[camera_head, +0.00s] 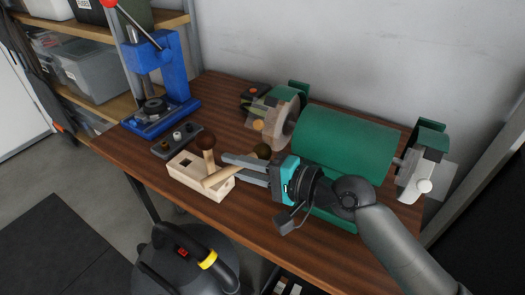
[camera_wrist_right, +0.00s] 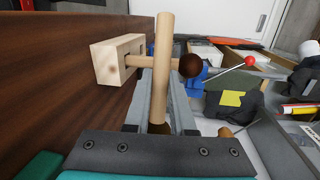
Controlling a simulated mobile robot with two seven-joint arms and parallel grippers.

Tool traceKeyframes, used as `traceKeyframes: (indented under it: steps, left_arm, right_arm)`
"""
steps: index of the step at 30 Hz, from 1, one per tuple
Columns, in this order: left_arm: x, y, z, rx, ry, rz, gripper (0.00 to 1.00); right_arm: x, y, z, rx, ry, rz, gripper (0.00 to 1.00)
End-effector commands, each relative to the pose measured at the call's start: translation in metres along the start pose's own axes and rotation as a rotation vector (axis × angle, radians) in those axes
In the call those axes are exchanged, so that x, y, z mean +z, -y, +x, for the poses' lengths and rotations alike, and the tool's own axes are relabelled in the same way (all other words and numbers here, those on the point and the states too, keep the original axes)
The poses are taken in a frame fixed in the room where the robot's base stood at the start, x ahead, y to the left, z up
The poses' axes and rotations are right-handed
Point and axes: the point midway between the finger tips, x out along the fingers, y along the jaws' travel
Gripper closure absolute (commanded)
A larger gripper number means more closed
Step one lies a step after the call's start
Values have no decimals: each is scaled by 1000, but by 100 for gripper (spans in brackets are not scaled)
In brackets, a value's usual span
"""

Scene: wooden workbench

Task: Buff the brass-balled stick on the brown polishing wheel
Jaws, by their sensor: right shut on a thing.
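My right gripper (camera_head: 245,168) is shut on a pale wooden stick (camera_head: 222,176) with a dark brass-coloured ball (camera_head: 263,151) on its end. The stick lies slantwise across the fingers, its bare end toward the wooden block. In the right wrist view the stick (camera_wrist_right: 163,60) crosses between the fingers, with its ball low and partly hidden by the gripper. The brown polishing wheel (camera_head: 283,125) is on the left end of the green machine (camera_head: 345,140), behind the gripper. My left gripper is not in view.
A wooden block (camera_head: 217,190) holds an upright stick with a dark brown ball (camera_head: 206,141), close to the held stick; the block also shows in the right wrist view (camera_wrist_right: 112,62). A blue press (camera_head: 160,75) stands left. A pale wheel (camera_head: 412,175) is on the machine's right end.

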Motion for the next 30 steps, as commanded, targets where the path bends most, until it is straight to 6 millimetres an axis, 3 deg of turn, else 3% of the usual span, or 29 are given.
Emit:
traceKeyframes:
  steps: [8, 30]
  left_arm:
    - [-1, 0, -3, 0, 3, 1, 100]
    - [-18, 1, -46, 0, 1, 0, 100]
  right_arm:
    - [1, 1, 0, -1, -4, -1, 100]
    - [62, -1, 3, -1, 0, 2, 100]
